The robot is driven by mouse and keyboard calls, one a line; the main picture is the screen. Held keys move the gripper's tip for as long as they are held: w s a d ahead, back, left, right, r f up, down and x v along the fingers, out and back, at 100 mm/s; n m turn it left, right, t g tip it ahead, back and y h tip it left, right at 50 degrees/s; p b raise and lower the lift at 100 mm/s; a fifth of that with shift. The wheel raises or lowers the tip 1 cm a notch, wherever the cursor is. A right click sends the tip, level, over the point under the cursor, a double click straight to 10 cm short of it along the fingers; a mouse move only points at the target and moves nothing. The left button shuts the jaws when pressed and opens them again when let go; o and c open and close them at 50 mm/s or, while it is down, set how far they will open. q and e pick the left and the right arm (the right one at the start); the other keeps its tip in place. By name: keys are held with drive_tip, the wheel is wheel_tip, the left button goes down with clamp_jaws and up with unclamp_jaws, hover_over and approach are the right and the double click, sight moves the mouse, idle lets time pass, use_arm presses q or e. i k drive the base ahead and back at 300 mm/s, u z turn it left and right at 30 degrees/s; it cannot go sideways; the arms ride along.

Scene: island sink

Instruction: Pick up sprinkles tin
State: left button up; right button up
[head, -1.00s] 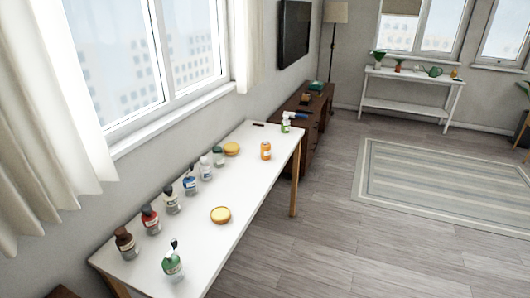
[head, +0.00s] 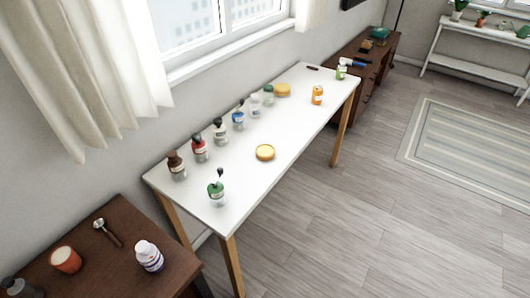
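No label reading sprinkles is legible, so I cannot tell which item is the sprinkles tin. A small orange can (head: 317,96) stands upright toward the far right of the white table. A low round yellow-topped item (head: 265,153) lies near the table's middle front, and a similar one (head: 283,90) lies near the wall side. A red-orange cylinder (head: 66,261) with a pale top is on the dark cabinet at lower left. Neither of my grippers is in view.
The long white table (head: 240,178) has a row of pump bottles along its wall side and a green bottle (head: 216,191) at its near end. A dark cabinet (head: 85,285) holds a white bottle (head: 149,257) and a scoop (head: 107,232). Floor right of the table is clear.

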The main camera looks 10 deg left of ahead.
sight(316, 98)
drive_tip(key=z, duration=0.5)
drive_tip(key=k, duration=0.6)
drive_tip(key=z, duration=0.7)
drive_tip(key=i, duration=1.05)
drive_tip(key=u, duration=0.4)
drive_tip(key=i, duration=1.05)
drive_tip(key=u, duration=1.55)
drive_tip(key=i, duration=0.85)
drive_tip(key=u, duration=0.95)
